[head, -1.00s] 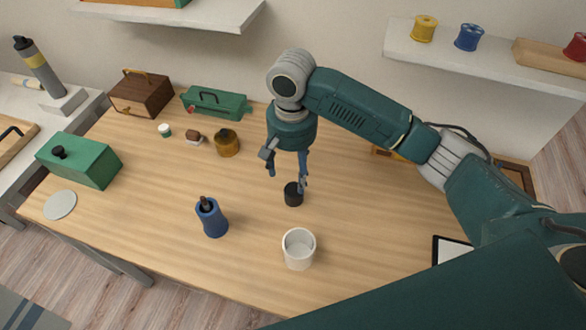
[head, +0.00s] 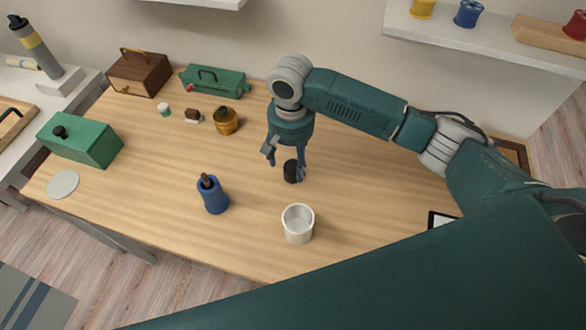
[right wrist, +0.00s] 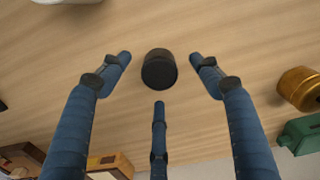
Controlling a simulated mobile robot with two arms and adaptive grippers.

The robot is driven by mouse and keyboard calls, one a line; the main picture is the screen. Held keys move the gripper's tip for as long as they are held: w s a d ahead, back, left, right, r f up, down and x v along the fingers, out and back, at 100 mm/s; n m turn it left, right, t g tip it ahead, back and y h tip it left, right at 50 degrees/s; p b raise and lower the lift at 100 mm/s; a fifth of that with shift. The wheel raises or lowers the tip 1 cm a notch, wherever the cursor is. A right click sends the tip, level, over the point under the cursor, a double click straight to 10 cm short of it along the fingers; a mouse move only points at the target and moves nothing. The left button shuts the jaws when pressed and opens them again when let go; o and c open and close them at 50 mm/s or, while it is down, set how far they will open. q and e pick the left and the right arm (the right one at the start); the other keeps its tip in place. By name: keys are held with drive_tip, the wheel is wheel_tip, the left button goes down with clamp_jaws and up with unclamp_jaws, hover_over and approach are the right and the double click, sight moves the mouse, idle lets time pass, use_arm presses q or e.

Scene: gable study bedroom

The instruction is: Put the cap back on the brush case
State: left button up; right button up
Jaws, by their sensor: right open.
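The blue brush case (head: 213,197) stands upright on the wooden table, with a brown stick showing at its open top. I take the small black cylinder (head: 291,172) to be its cap; it stands on the table to the right of the case. My right gripper (head: 285,168) points down over the cap, open. In the right wrist view the cap (right wrist: 159,70) lies between the spread fingers, apart from them. The right finger partly covers it in the head view. My left gripper is not in view.
A white cup (head: 298,224) stands in front of the cap. An amber jar (head: 226,121), a small white pot (head: 164,110), a green toolbox (head: 214,81), a brown box (head: 139,73) and a green box (head: 80,140) stand farther left. The table between case and cap is clear.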

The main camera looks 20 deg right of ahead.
sight(293, 167)
drive_tip(key=shift+d+f+p, duration=0.1)
drive_tip(key=shift+f+p, duration=0.2)
wheel_tip(293, 167, down, 4)
drive_tip(key=shift+d+r+p, duration=0.15)
drive_tip(key=shift+r+p, duration=0.05)
drive_tip(key=shift+p, duration=0.45)
drive_tip(key=shift+f, duration=0.45)
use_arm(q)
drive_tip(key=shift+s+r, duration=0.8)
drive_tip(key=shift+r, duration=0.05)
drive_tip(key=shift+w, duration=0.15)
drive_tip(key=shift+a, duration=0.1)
use_arm(e)
drive_tip(key=c, duration=1)
